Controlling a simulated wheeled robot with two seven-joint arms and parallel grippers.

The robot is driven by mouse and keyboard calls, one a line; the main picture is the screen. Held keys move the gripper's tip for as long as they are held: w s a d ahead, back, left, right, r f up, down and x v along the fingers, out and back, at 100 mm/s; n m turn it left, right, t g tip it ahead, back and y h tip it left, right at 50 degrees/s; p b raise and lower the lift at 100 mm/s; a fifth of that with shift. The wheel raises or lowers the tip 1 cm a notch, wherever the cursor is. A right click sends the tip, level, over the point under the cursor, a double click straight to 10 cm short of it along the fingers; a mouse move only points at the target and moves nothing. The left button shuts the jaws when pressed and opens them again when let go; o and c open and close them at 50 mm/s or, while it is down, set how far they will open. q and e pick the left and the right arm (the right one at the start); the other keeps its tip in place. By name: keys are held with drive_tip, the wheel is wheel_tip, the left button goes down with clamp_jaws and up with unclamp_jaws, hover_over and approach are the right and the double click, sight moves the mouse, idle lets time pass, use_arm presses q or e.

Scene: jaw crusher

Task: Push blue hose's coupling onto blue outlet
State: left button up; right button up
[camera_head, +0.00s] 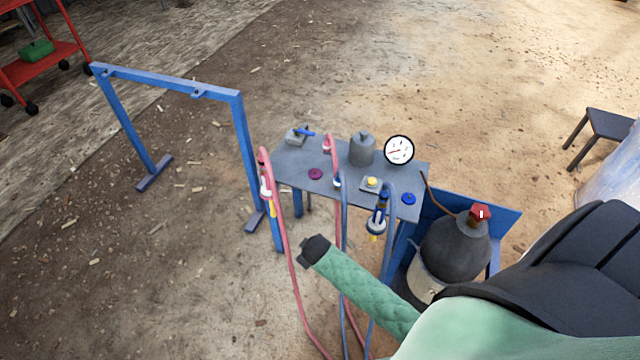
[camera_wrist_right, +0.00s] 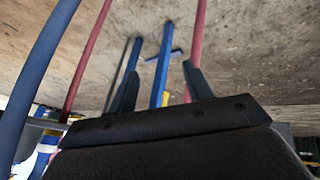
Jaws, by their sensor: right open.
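A blue hose (camera_head: 388,245) arches at the table's front right edge. Its coupling (camera_head: 376,224), with dark blue, white and yellow parts, hangs tip down near that edge. A second blue hose ends at a small blue-and-white fitting (camera_head: 337,182) near the table's front edge. A flat blue disc (camera_head: 409,199) lies at the right front corner. I cannot tell which of these is the blue outlet. My right gripper (camera_head: 313,249) is left of and below the coupling, apart from it. In the wrist view its fingers (camera_wrist_right: 161,88) are spread and empty. My left gripper is out of view.
The grey table (camera_head: 290,172) holds a gauge (camera_head: 399,150), a grey canister (camera_head: 361,149), a yellow button (camera_head: 371,182) and a magenta disc (camera_head: 315,174). Red hoses (camera_head: 282,235) hang close to my right gripper. A blue frame (camera_head: 170,78) stands left; a dark tank (camera_head: 455,248) stands right.

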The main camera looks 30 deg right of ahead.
drive_tip(key=w+d+r+n+t+h+b, duration=0.1)
drive_tip(key=w+d+r+n+t, duration=0.25)
drive_tip(key=w+r, duration=0.8)
drive_tip(key=w+d+r+n+t+h+b, duration=0.1)
drive_tip(key=w+d+r+n+t, duration=0.3)
drive_tip(key=w+r, duration=0.8)
drive_tip(key=w+a+r+n+t+y+b, duration=0.1)
drive_tip(key=w+r+n+t+y, duration=0.3)
drive_tip(key=r, duration=0.4)
drive_tip(key=w+a+r+n+t+y, duration=0.1)
drive_tip(key=w+a+r+n+y, duration=0.1)
drive_tip(key=w+r+n+y, duration=0.4)
use_arm(q)
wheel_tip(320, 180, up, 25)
drive_tip(key=b, duration=0.1)
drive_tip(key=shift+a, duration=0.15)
use_arm(e)
drive_tip(key=n+g+h, duration=0.7)
drive_tip(key=n+g, duration=1.1)
hover_over(338, 182)
drive_tip(key=w, duration=0.1)
drive_tip(key=shift+w+d+f, duration=0.1)
drive_tip(key=shift+f, duration=4.55)
drive_tip(key=shift+w+f, duration=0.1)
drive_tip(key=shift+f, duration=4.5)
